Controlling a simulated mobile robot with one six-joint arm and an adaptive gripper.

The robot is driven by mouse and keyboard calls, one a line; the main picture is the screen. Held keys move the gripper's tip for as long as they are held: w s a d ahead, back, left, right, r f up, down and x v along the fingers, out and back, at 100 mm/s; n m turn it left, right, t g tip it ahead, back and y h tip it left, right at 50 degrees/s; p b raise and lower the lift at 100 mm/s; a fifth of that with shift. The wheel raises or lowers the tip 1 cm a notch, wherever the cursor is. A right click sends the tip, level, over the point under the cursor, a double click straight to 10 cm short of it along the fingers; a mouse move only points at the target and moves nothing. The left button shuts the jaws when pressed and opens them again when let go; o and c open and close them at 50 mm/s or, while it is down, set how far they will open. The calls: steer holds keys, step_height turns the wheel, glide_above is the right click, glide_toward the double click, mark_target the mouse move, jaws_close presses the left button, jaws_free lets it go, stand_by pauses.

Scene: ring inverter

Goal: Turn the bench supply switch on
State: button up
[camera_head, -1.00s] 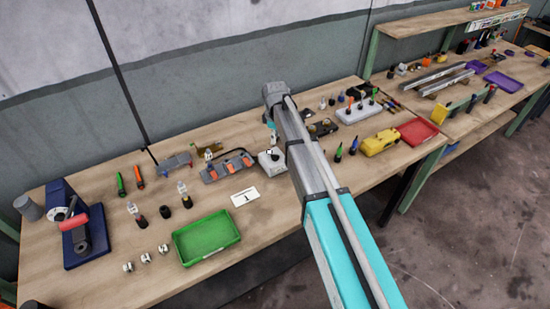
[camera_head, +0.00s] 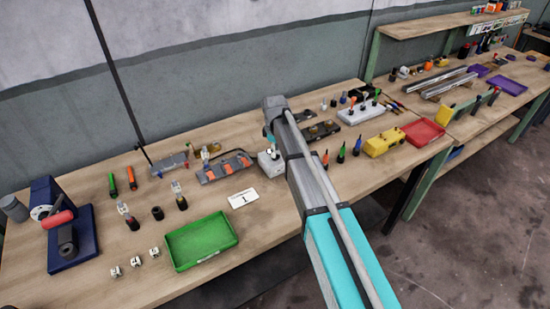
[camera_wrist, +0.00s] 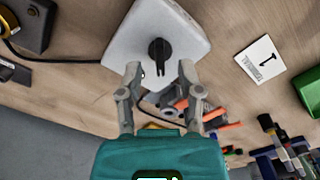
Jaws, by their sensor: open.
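The bench supply switch appears to be the black rotary knob (camera_wrist: 160,52) on a pale box (camera_wrist: 125,45) in the wrist view. Its bar points roughly along the picture's vertical. My gripper (camera_wrist: 160,68) is open, with one grey finger on each side just below the knob in the picture. The fingers look apart from the knob; I cannot tell the height gap. In the head view the pale box (camera_head: 265,163) stands partly behind my arm, and the knob and fingertips cannot be made out clearly.
A white card (camera_wrist: 261,60) marked with a black symbol lies beside the box. A dark box (camera_wrist: 33,22) with a cable is at upper left in the wrist view. A grey block with orange parts (camera_head: 225,166) stands nearby. A green tray (camera_head: 200,241) lies further left.

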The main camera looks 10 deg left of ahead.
steer(key=shift+f+b, duration=0.7)
steer(key=shift+f, duration=0.25)
steer(key=shift+c, duration=0.3)
jaws_close()
